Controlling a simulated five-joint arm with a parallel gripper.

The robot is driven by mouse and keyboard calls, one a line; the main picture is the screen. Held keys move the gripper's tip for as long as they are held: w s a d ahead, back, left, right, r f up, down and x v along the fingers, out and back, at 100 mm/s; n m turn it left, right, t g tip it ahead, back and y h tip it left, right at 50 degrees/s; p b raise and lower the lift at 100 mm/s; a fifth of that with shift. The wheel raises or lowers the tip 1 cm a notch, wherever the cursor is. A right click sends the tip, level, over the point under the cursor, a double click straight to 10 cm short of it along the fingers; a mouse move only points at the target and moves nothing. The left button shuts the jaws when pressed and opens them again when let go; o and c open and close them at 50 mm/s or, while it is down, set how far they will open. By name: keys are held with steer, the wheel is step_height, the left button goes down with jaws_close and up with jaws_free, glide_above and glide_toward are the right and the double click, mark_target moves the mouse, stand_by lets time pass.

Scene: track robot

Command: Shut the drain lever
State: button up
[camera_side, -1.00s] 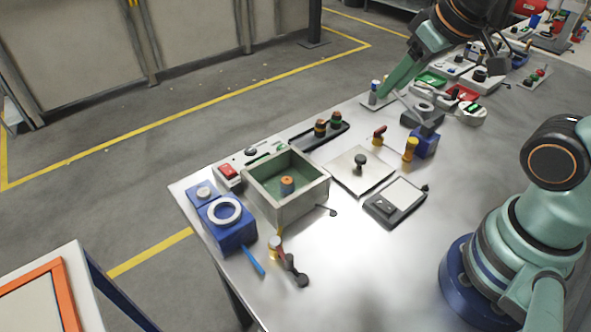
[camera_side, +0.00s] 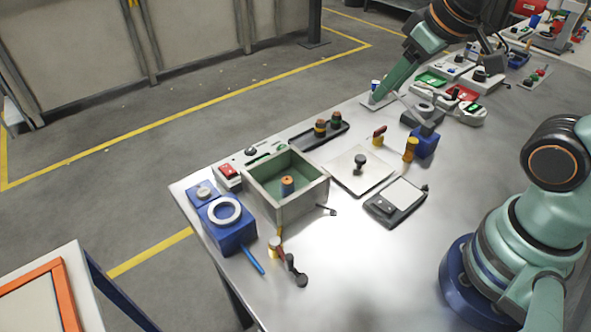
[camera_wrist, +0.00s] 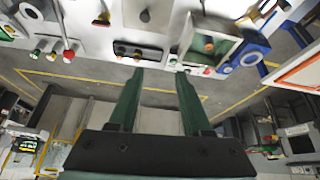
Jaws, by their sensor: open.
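A grey-walled basin (camera_side: 311,197) with a green inside stands on the bench, with an orange-topped cylinder (camera_side: 287,187) inside.
A blue block with a white ring (camera_side: 231,235) stands left of the basin.

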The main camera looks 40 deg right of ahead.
steer(key=a+f+n+g+y, duration=0.1)
steer(key=a+f+n+g, duration=0.2)
steer(key=a+n, duration=0.9)
steer(key=n+g+h, duration=0.1)
steer(key=n+g, duration=0.1)
steer(key=n, duration=1.2)
glide_toward(290, 257)
steer(key=f, duration=1)
steer(key=shift+w+a+f, duration=0.15)
steer(key=shift+w+a, duration=0.05)
steer(key=shift+c, duration=0.3)
jaws_close()
